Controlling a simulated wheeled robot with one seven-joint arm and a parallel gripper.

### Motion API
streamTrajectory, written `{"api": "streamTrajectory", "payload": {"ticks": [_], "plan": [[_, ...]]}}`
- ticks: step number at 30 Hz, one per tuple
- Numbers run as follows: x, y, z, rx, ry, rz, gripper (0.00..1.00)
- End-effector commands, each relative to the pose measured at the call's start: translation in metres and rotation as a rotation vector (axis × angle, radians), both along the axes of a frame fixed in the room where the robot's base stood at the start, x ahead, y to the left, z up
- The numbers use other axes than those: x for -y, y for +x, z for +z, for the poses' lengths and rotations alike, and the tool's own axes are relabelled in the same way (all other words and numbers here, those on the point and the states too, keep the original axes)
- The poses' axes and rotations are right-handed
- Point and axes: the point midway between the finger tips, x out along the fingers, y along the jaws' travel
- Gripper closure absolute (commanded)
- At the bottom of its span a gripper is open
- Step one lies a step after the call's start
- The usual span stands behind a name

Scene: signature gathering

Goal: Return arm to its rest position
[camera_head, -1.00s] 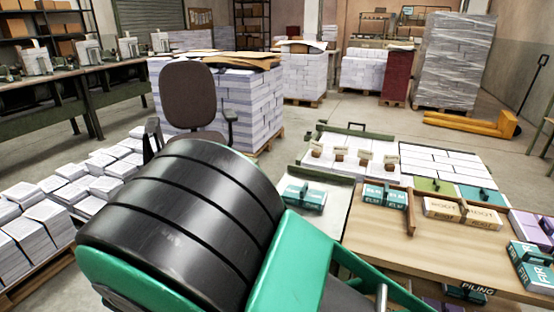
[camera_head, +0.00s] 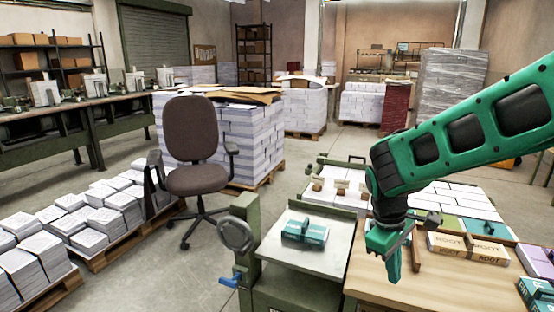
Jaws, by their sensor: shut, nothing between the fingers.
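My green arm (camera_head: 465,130) reaches in from the right edge of the head view and bends down at a dark wrist. My gripper (camera_head: 393,272) points downward over the wooden table top (camera_head: 375,278), in front of the left part of the table. Its fingers look shut, with nothing seen between them. The gap between the fingertips and the table is hard to judge. The wrist and gripper hide part of the table and anything directly behind them.
A teal bundle (camera_head: 304,230) lies on a metal-topped stand (camera_head: 285,258) left of my gripper. Labelled ROOT bundles (camera_head: 468,248) lie to its right. An office chair (camera_head: 190,140), paper stacks on pallets (camera_head: 118,205) and a tall pallet stack (camera_head: 250,140) stand left. Floor between is clear.

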Motion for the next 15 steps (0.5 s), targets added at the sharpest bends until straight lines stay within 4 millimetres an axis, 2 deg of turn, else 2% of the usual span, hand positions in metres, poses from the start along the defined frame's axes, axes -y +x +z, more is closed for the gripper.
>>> {"api": "streamTrajectory", "payload": {"ticks": [1, 6, 12, 15], "plan": [[0.021, -0.014, 0.008, 0.012, 0.024, -0.093, 1.0], [0.071, -0.063, 0.025, 0.044, 0.087, -0.389, 1.0], [0.11, -0.128, 0.039, 0.084, 0.15, -0.73, 1.0], [0.122, -0.161, 0.043, 0.103, 0.177, -0.893, 1.0]]}}
